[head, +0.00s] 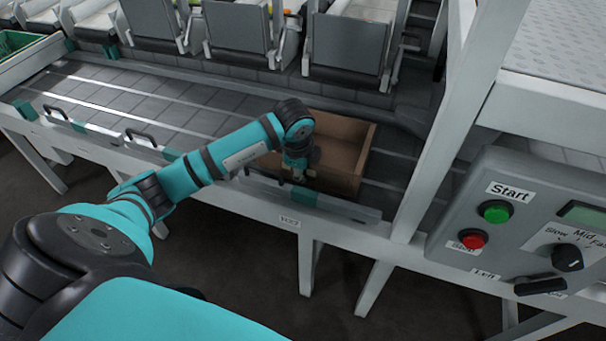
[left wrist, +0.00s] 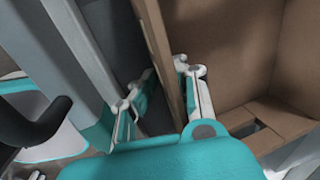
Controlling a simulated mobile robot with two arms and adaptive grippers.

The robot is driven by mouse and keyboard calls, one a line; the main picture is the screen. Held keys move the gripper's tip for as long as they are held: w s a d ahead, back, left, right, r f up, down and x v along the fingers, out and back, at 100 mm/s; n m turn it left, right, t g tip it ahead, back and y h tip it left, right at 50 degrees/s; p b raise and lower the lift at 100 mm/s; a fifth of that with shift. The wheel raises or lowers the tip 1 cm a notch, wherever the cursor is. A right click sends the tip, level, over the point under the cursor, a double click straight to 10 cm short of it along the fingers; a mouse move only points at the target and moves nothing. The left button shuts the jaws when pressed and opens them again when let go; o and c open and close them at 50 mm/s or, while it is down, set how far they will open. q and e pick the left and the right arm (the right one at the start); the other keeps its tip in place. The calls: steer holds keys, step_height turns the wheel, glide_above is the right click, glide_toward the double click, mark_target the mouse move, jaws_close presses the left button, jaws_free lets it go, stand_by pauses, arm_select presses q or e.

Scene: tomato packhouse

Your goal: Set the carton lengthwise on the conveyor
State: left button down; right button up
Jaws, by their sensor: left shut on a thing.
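The carton (head: 340,182) is an open-topped brown cardboard box. It appears to rest on the grey conveyor (head: 130,100), behind the front rail, towards the right end of the visible stretch. My left gripper (head: 303,178) is at the carton's near side, reaching down from above. In the left wrist view, the fingers of my left gripper (left wrist: 162,92) stand on either side of one wall of the carton (left wrist: 165,50), shut on it. The carton's inside looks empty where it shows; my arm hides its left part. My right gripper is not in view.
A front rail (head: 330,205) with black handles runs along the conveyor. Grey tilting bins (head: 350,45) line the back. A white post (head: 435,140) and a control box with a green Start button (head: 495,211) stand at right. The conveyor left of my arm is clear.

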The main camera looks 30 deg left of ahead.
arm_select(q)
steer(key=shift+f, duration=0.15)
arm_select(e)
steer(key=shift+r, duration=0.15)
arm_select(q)
steer(key=shift+f, duration=0.1)
steer(key=c, duration=1.5)
jaws_free()
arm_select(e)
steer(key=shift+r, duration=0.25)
arm_select(q)
steer(key=p+v, duration=0.2)
steer(key=v, duration=1)
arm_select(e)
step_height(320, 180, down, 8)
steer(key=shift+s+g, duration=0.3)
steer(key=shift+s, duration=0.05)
